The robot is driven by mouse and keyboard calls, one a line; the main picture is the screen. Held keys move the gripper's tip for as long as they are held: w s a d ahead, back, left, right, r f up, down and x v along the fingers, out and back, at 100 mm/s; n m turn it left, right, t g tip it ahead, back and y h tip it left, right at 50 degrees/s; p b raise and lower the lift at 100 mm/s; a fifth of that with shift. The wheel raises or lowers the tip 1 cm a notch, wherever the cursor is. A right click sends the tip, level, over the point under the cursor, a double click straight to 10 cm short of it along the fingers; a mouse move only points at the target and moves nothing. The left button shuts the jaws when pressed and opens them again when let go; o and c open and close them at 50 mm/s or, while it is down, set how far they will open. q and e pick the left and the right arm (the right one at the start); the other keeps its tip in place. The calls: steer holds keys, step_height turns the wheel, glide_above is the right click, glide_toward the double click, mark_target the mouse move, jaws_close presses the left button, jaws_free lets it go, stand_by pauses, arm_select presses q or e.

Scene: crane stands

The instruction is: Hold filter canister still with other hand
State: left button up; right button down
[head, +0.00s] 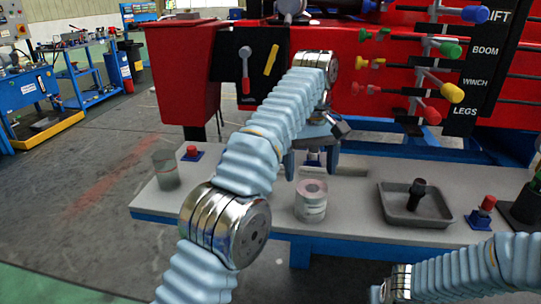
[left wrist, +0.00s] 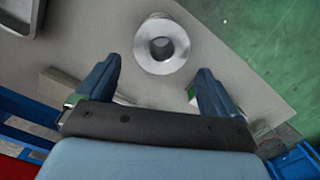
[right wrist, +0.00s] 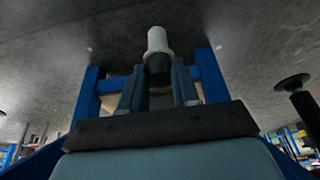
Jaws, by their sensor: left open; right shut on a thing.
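The filter canister (head: 311,205) is a short metallic cylinder with a hole in its top, standing upright on the grey bench. It also shows in the left wrist view (left wrist: 162,44). My left gripper (head: 312,162) is open and empty, with its fingers pointing toward the canister. In the left wrist view, the canister sits just beyond the gap between the fingertips, apart from both. My right gripper (right wrist: 157,80) is shut on a dark piece with a white cylindrical end (right wrist: 157,42). In the head view only part of my right arm shows; its gripper is out of frame.
The red machine with levers (head: 350,100) stands behind. Open bench lies left of the canister.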

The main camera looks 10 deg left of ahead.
arm_select(q)
steer(key=shift+s+f, duration=0.1)
steer(key=shift+f, duration=0.55)
steer(key=f, duration=0.2)
steer(key=f+b, duration=0.1)
steer(key=f, duration=0.2)
steer(key=shift+s+d+f, duration=0.1)
steer(key=shift+s+f, duration=0.1)
steer(key=shift+f, duration=0.1)
arm_select(e)
steer(key=shift+f, duration=0.6)
arm_select(q)
steer(key=shift+f+b, duration=0.55)
steer(key=shift+f, duration=0.3)
arm_select(e)
steer(key=shift+f, duration=0.4)
arm_select(q)
steer(key=shift+d, duration=0.1)
steer(key=shift+c, duration=0.2)
steer(key=c, duration=1)
steer(key=o, duration=1.2)
steer(key=shift+c, duration=0.2)
